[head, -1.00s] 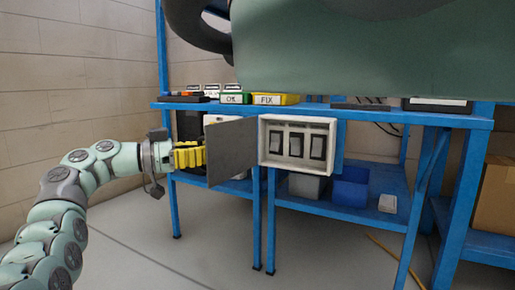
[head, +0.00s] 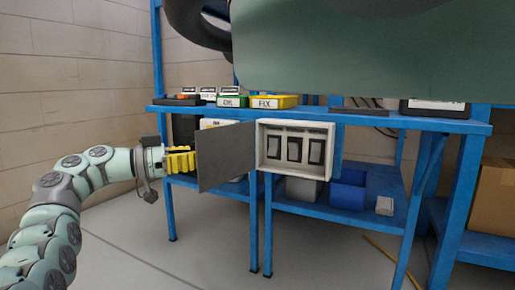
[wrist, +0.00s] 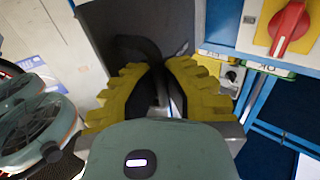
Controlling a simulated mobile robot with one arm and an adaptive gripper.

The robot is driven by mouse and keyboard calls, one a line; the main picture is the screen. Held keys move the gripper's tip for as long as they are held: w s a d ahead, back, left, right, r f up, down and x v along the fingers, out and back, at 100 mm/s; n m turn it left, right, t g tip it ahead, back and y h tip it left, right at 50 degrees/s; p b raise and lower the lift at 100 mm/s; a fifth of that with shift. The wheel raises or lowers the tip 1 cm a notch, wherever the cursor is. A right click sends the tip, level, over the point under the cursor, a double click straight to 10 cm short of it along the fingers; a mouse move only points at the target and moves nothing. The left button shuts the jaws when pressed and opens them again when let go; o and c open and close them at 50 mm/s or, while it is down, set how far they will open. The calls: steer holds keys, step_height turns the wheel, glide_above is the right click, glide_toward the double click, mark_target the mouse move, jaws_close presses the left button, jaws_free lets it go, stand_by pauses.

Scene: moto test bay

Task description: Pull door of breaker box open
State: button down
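The breaker box (head: 323,150) is a pale box under the blue bench top, with several dark breakers inside. Its grey door (head: 227,157) is swung out to the left, so the inside of the box shows. My gripper (head: 182,162) has yellow ribbed fingers and lies at the door's free left edge; the door partly hides the fingertips. In the wrist view my gripper (wrist: 161,75) has its fingertips close together, with a narrow dark gap between them. I cannot tell whether the door edge is held in it.
The blue bench (head: 390,119) carries labelled green and yellow bins (head: 273,101). A blue bin (head: 348,188) and a grey bin (head: 303,189) stand on its lower shelf. A red rotary switch (wrist: 288,28) shows in the wrist view. The floor left of the bench is clear.

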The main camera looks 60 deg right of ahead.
steer(key=c, duration=1.1)
jaws_free()
steer(key=shift+w+a, duration=0.2)
steer(key=shift+a, duration=0.1)
steer(key=shift+c, duration=0.2)
steer(key=shift+o, duration=0.5)
steer(key=shift+s+d, duration=0.1)
steer(key=shift+d, duration=0.05)
steer(key=v, duration=1.2)
